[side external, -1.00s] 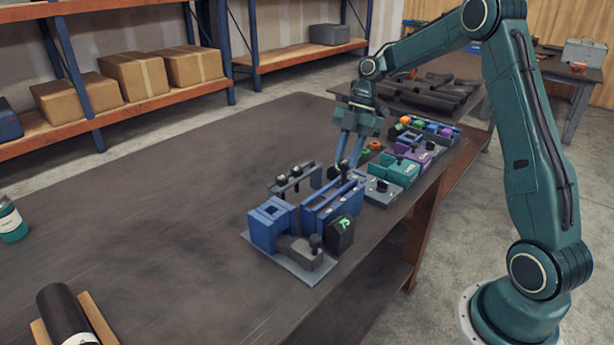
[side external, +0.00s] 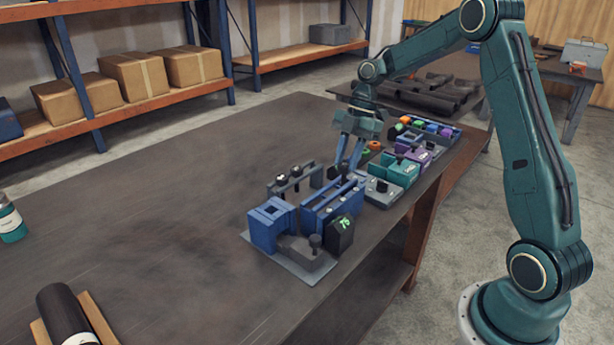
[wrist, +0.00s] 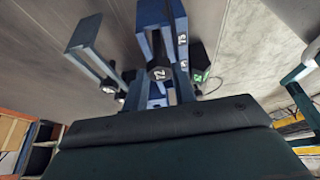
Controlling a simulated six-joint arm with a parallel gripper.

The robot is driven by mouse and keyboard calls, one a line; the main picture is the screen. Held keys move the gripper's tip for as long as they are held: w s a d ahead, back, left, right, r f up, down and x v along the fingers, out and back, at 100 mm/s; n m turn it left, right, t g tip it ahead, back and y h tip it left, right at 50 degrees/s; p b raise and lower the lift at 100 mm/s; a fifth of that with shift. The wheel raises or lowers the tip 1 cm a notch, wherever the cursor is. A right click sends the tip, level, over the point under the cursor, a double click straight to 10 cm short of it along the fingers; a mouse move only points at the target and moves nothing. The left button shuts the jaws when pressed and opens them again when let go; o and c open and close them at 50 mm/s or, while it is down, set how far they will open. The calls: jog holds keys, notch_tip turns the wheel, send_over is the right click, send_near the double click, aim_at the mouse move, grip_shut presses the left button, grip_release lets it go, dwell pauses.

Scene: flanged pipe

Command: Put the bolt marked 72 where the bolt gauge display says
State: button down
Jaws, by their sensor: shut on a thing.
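The bolt marked 72 (wrist: 158,73) shows its dark head and white number in the wrist view. My gripper (side external: 347,172) is shut on it, just above or at the far end of the blue slotted rack (side external: 326,212). I cannot tell if the bolt touches the rack. The dark bolt gauge (side external: 341,236) stands at the rack's near right with green digits, seemingly 75. Its green display also shows in the wrist view (wrist: 199,77). The bolt's shank is hidden.
A grey rail (side external: 289,181) holding dark bolts stands left of the blue rack. A blue block (side external: 266,232) and a grey block are in front. Teal (side external: 393,170) and purple fixtures stand behind to the right. The table's left side is mostly clear.

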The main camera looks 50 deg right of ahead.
jog(key=shift+f, duration=1.25)
dwell(0.7)
jog(key=c, duration=0.7)
grip_release()
jog(key=shift+o, duration=0.2)
jog(key=shift+r, duration=0.1)
jog(key=shift+r, duration=3.4)
